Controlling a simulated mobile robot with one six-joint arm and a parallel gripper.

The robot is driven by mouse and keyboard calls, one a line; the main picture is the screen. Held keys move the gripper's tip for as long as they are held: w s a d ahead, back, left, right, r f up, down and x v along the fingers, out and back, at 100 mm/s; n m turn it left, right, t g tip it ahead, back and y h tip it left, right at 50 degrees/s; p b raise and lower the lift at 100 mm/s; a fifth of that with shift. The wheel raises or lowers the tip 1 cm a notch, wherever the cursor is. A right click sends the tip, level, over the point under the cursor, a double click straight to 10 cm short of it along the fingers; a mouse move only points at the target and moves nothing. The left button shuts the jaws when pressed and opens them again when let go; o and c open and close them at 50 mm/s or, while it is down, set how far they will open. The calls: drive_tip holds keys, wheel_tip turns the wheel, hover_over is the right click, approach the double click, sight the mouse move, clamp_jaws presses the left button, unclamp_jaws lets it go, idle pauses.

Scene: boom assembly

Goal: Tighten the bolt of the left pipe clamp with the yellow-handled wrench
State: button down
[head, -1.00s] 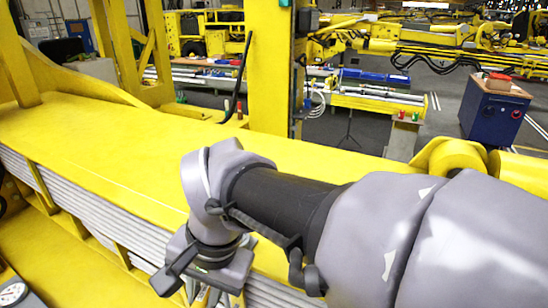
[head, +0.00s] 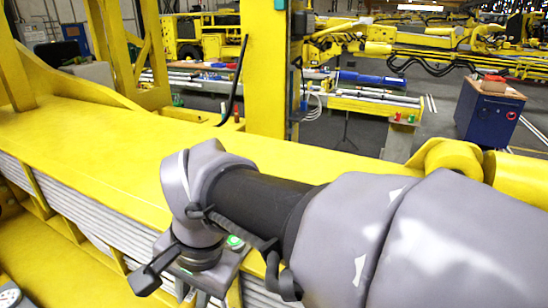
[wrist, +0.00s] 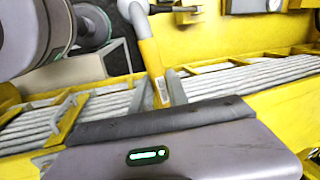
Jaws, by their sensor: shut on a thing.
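My gripper (wrist: 163,92) is shut on the yellow handle of the wrench (wrist: 155,62) in the wrist view. The handle stands up between the grey fingers, and a grey metal end (wrist: 136,14) shows at the top of the picture. In the head view my wrist hides most of the gripper, and the wrench cannot be made out. Grey pipes (head: 80,220) run along the side of the yellow boom, with yellow clamps across them, such as this one (head: 40,190). I cannot tell which is the left clamp, and no bolt is clear.
The yellow boom's broad top (head: 90,145) lies under and behind my arm. A yellow upright post (head: 264,70) stands behind it.

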drive_tip(key=shift+w+a+m, duration=0.1)
drive_tip(key=shift+a+m, duration=0.2)
drive_tip(key=shift+a, duration=0.1)
drive_tip(key=shift+d+n, duration=0.5)
drive_tip(key=shift+d, duration=0.1)
drive_tip(key=shift+r+p, duration=1.95)
drive_tip(key=shift+r, duration=0.35)
